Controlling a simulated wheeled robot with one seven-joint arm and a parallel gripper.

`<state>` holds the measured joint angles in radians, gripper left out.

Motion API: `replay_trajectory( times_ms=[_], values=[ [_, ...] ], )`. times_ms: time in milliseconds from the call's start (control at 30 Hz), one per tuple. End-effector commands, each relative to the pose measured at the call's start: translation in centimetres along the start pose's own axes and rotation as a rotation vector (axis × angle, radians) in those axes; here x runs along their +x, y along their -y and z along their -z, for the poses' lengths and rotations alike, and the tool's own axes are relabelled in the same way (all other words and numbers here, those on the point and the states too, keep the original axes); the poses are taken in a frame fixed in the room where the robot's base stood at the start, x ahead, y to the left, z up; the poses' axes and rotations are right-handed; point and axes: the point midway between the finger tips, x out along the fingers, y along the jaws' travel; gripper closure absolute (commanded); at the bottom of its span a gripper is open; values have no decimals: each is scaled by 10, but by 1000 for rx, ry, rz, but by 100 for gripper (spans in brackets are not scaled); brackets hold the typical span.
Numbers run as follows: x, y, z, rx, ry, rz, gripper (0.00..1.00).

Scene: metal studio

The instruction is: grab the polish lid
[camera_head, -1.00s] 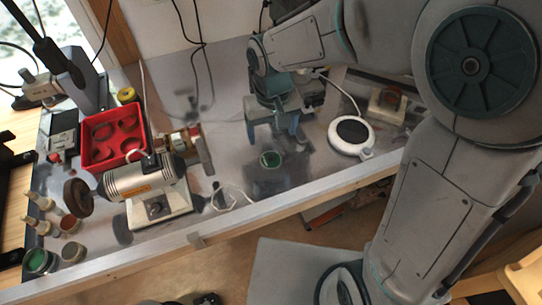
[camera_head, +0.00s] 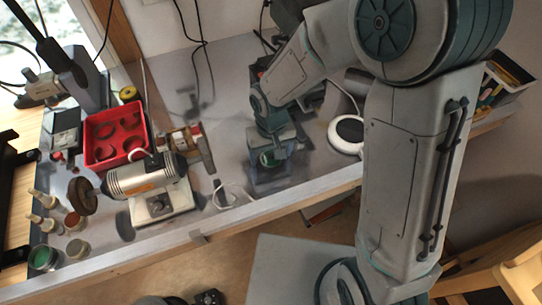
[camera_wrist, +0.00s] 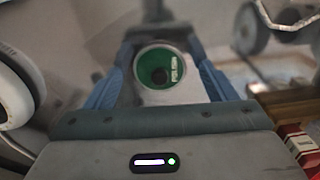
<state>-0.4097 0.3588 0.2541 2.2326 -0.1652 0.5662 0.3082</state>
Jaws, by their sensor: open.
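The polish lid (camera_head: 267,159) is a small round green disc with a pale rim on the grey bench top. In the wrist view the lid (camera_wrist: 149,59) shows white lettering and a dark centre. My gripper (camera_head: 273,162) points down over it. In the wrist view the blue fingers of my gripper (camera_wrist: 160,50) stand apart, one on each side of the lid. I cannot tell whether they touch it. In the head view the gripper partly covers the lid.
A bench grinder (camera_head: 150,183) stands left of the gripper, with a red tray (camera_head: 113,137) behind it. A white round device (camera_head: 347,134) lies to the right. A white cable (camera_head: 228,195) lies near the bench's front edge. Small jars (camera_head: 42,258) stand at far left.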

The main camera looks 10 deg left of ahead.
Motion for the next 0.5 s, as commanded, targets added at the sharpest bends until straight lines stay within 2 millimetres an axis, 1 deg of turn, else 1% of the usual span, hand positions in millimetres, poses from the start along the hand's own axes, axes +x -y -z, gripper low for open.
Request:
replay_trajectory(
  times_ms=[67,100,167,200,267,500],
  values=[
    [0,0,0,0,0,0,22],
    [0,0,0,0,0,0,24],
    [0,0,0,0,0,0,41],
    [0,0,0,0,0,0,52],
    [0,0,0,0,1,0,69],
    [0,0,0,0,1,0,70]
  ],
)
